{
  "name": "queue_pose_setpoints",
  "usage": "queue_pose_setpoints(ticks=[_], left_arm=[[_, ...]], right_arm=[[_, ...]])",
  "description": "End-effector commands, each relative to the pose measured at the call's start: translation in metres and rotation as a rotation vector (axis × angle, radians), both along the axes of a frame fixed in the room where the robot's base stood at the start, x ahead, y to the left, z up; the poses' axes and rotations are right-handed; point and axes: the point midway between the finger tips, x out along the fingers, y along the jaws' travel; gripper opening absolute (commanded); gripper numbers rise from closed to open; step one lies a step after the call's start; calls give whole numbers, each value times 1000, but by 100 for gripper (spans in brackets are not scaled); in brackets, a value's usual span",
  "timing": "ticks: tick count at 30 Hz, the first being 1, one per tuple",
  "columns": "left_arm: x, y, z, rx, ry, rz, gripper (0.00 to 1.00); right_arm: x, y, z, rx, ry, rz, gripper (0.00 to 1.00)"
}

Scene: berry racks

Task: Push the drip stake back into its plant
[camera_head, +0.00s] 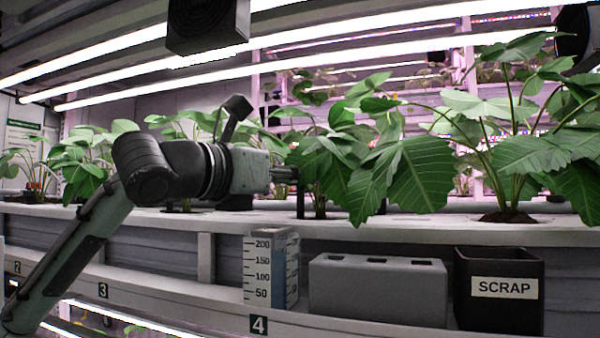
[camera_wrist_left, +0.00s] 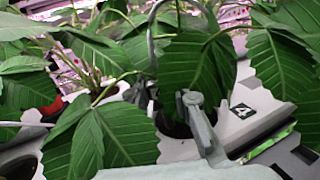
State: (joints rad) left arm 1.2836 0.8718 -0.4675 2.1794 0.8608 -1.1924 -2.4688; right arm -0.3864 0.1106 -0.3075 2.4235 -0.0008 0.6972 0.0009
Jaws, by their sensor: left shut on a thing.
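My left gripper (camera_head: 288,175) reaches in from the left just above the white rack shelf. It is shut on the dark drip stake (camera_head: 300,200), which stands roughly upright below the fingertips. A broad-leaved plant (camera_head: 415,172) is right of the gripper, its stem close beside the stake. In the left wrist view my gripper (camera_wrist_left: 190,103) is in front of large leaves (camera_wrist_left: 188,65), over a dark planting hole. A thin grey tube (camera_wrist_left: 151,42) arcs above it there. Leaves and fingers hide whether the stake's tip is in the soil. My right gripper is not in view.
Below the shelf (camera_head: 225,222) stand a measuring container (camera_head: 262,270), a grey block with slots (camera_head: 378,290) and a black SCRAP bin (camera_head: 498,310). Another plant (camera_head: 520,150) is at right, others at left.

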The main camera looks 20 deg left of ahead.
Motion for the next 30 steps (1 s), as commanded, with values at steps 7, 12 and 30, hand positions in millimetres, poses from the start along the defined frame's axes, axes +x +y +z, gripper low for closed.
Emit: queue_pose_setpoints(ticks=[7, 12, 30], left_arm=[[0, 0, 0, 0, 0, 0, 4], [0, 0, -1, 1, 0, 0, 4], [0, 0, -18, 1, 0, 0, 4]], right_arm=[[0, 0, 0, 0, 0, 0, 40], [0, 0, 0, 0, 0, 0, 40], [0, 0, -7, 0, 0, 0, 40]])
